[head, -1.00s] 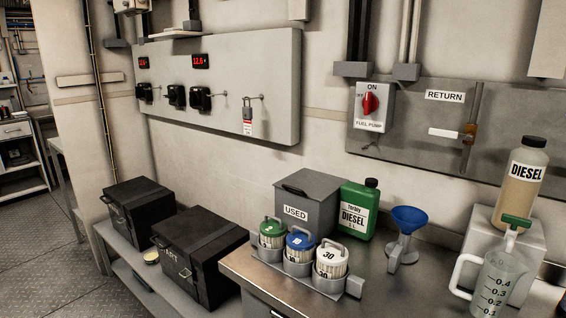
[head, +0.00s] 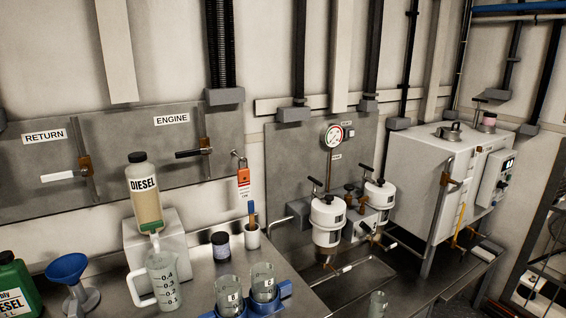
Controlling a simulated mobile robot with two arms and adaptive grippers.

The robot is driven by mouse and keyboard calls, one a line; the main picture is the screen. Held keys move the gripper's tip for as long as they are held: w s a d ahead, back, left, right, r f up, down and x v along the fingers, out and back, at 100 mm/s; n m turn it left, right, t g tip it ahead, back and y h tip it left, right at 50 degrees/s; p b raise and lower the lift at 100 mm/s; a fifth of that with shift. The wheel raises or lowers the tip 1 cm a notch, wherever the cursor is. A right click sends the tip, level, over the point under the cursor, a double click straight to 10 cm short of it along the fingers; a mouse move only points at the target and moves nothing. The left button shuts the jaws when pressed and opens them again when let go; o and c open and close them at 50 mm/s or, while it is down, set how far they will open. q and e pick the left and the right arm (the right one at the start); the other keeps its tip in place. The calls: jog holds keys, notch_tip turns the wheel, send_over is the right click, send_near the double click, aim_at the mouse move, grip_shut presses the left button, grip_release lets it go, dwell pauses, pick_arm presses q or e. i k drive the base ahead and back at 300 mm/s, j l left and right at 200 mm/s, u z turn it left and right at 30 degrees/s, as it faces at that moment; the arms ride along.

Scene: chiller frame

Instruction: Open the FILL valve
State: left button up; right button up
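No valve with a readable FILL label shows in the head view. A white-handled valve (head: 66,177) sits under the RETURN label (head: 45,136), its lever level. A black-handled valve (head: 194,153) sits under the ENGINE label (head: 172,119), its lever also level. A white box-shaped tank (head: 417,183) stands at the right, with a brass-coloured fitting (head: 445,179) on its front and a yellow-orange strip (head: 461,216) beside it. Two white filter housings (head: 327,220) (head: 380,204) have small valves and pipes around them; their labels are too small to read. Neither of my grippers is in view.
A DIESEL bottle (head: 146,200) stands on a white block. A measuring jug (head: 162,283), a blue funnel (head: 68,268) and glass jars (head: 229,296) crowd the bench front. A red tag with a padlock (head: 243,180) hangs near the ENGINE valve. A metal sink tray (head: 350,280) lies below the filters.

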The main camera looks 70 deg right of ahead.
aim_at(465, 182)
jog(key=z, duration=1.45)
jog(key=l+z, duration=0.15)
jog(key=z, duration=0.3)
jog(key=i+l+z, duration=0.1)
jog(key=z, duration=0.35)
jog(key=i+l+z, duration=0.1)
jog(key=z, duration=0.35)
jog(key=i+l+z, duration=0.15)
jog(key=z, duration=0.3)
jog(key=i, duration=0.2)
